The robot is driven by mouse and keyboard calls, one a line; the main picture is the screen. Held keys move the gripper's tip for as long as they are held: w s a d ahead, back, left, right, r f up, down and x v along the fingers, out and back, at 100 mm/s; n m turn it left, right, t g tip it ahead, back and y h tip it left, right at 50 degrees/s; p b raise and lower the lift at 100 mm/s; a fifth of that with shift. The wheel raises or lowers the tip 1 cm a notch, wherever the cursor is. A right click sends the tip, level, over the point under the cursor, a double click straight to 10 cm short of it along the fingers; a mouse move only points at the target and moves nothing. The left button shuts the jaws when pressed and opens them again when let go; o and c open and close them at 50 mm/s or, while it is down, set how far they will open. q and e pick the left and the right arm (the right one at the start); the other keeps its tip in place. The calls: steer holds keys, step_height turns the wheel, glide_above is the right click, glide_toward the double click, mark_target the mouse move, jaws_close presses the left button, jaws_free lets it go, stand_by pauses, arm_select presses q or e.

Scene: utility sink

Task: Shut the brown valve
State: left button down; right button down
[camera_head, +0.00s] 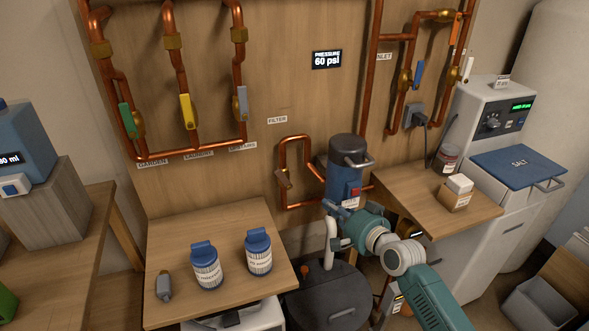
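A valve with a brown handle (283,179) sits on the left side of the small copper pipe loop below the FILTER label, left of the blue filter housing. My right gripper (334,212) is in front of the lower part of the filter housing, to the right of and below the brown valve and apart from it. Its fingers are small and partly merge with the housing, so I cannot tell whether they are open or shut. My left gripper is not in view.
The blue filter housing (345,165) stands between the brown valve and the right-hand shelf (398,185). Green (127,120), yellow (187,111) and grey (242,103) valves are on the upper left pipes. Two bottles stand on the lower left table (220,285). A black tank (325,300) is below.

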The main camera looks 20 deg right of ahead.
mark_target(282, 177)
step_height(282, 177, up, 9)
steer(key=a+t+y, duration=0.1)
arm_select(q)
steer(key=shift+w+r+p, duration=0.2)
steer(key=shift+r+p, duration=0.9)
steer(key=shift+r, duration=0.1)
arm_select(e)
steer(key=w+a+f, duration=0.2)
steer(key=w+a, duration=0.4)
steer(key=w, duration=0.4)
steer(key=shift+a+f, duration=0.2)
steer(key=shift+f, duration=0.15)
arm_select(q)
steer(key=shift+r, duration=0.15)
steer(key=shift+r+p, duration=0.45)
steer(key=shift+p, duration=0.1)
arm_select(e)
steer(key=shift+a, duration=0.2)
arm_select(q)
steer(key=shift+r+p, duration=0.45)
arm_select(e)
steer(key=shift+a+r+n, duration=0.1)
steer(key=shift+a+n, duration=0.1)
steer(key=shift+n, duration=0.2)
